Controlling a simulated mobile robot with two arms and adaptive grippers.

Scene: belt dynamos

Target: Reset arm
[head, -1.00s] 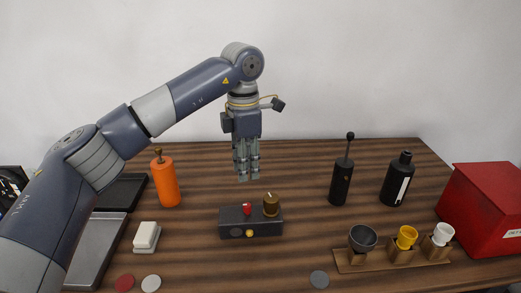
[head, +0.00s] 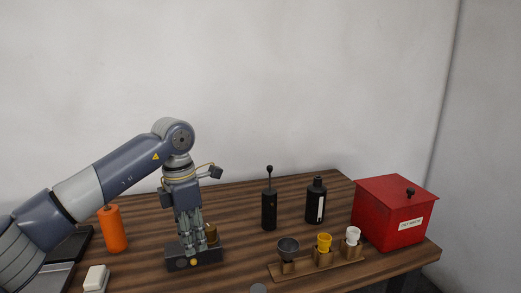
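My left gripper (head: 192,250) points straight down at the dark box (head: 208,257) with controls, near the front left of the table. Its fingers are over the left-middle part of the box and hide what is there. I cannot tell whether they are apart, shut or touching the box. The box's brown knob (head: 211,233) shows just right of the fingers, and a yellow button (head: 194,262) shows on its front.
An orange bottle (head: 115,230) and a white block (head: 96,278) stand left. A black grinder (head: 269,209), a black bottle (head: 316,201), a wooden rack (head: 330,265) with cups, and a red box (head: 393,215) stand right. The table's back middle is clear.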

